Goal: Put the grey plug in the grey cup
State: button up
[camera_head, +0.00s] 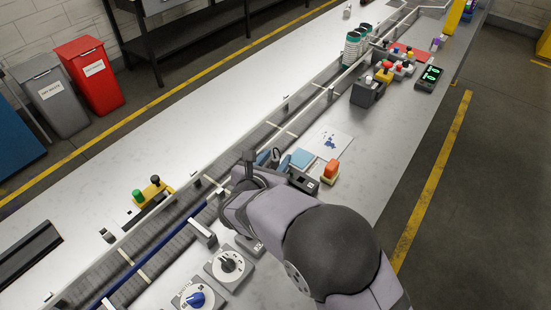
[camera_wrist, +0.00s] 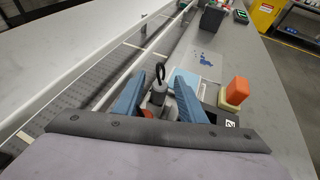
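A grey plug with a black loop on top (camera_wrist: 158,92) stands upright between the blue fingers of my gripper (camera_wrist: 160,98) in the wrist view. The fingers are apart, with gaps visible beside the plug, so I see no firm contact. In the head view, my gripper (camera_head: 273,160) is at the near side of the conveyor, and the dark loop (camera_head: 276,155) shows between its fingers. The lower part of the plug is partly hidden by my gripper. I cannot clearly pick out the grey cup in either view.
A white sheet with blue marks (camera_head: 330,141) lies beyond. The conveyor rail (camera_head: 322,100) runs along the left. A dark box (camera_head: 367,91) stands farther off.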

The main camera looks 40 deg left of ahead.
jog(key=shift+r, duration=0.15)
jog(key=shift+r+p, duration=0.15)
jog(key=shift+p, duration=0.15)
jog(key=b+v, duration=0.2)
jog(key=v, duration=1)
